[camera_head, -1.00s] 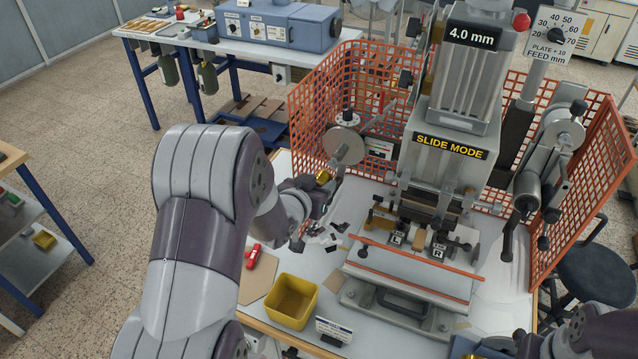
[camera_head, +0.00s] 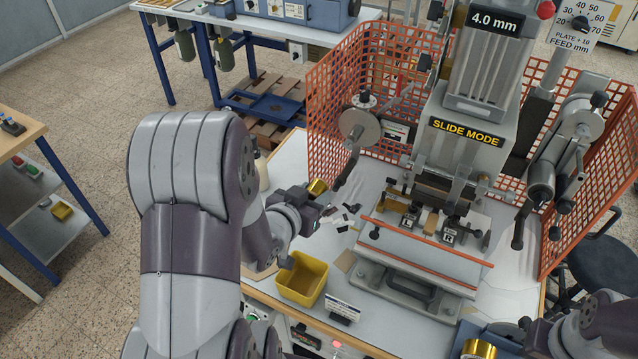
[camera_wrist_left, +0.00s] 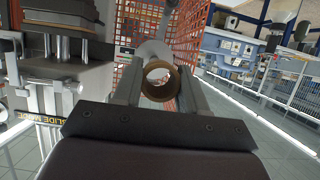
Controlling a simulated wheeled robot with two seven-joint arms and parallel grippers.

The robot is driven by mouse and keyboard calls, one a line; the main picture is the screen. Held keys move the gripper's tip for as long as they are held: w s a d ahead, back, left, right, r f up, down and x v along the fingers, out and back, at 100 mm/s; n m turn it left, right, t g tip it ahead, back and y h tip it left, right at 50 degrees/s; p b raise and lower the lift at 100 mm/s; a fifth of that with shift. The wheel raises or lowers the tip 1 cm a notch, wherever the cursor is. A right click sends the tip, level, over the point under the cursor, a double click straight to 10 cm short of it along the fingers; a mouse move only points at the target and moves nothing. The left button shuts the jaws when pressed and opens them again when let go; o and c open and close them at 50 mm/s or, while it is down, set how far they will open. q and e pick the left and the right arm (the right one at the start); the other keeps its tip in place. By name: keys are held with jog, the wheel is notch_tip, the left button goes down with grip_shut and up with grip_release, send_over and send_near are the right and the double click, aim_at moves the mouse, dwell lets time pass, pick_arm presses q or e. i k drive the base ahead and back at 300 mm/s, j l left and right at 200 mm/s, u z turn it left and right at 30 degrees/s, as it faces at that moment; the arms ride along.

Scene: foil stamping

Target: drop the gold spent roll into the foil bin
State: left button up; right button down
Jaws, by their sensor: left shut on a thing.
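My left gripper (camera_head: 312,198) is shut on the gold spent roll (camera_head: 317,187), up above the table and behind the yellow bin. In the left wrist view the roll (camera_wrist_left: 147,86) sits between the two fingers, its hollow brown end facing the camera. The yellow foil bin (camera_head: 303,296) stands open on the table near its front edge, below and slightly left of the roll; no gold roll shows in it. My right arm enters at the lower right, and its fingertips are not clear.
The stamping press (camera_head: 455,150) stands right of the bin, with an orange mesh guard (camera_head: 335,100) behind. A small label sign (camera_head: 343,309) stands right of the bin. Dark scraps lie behind it. Another gold roll (camera_head: 478,349) shows at the bottom right.

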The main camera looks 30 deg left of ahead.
aim_at(310, 285)
jog(key=k+l, duration=0.1)
jog(key=k, duration=0.9)
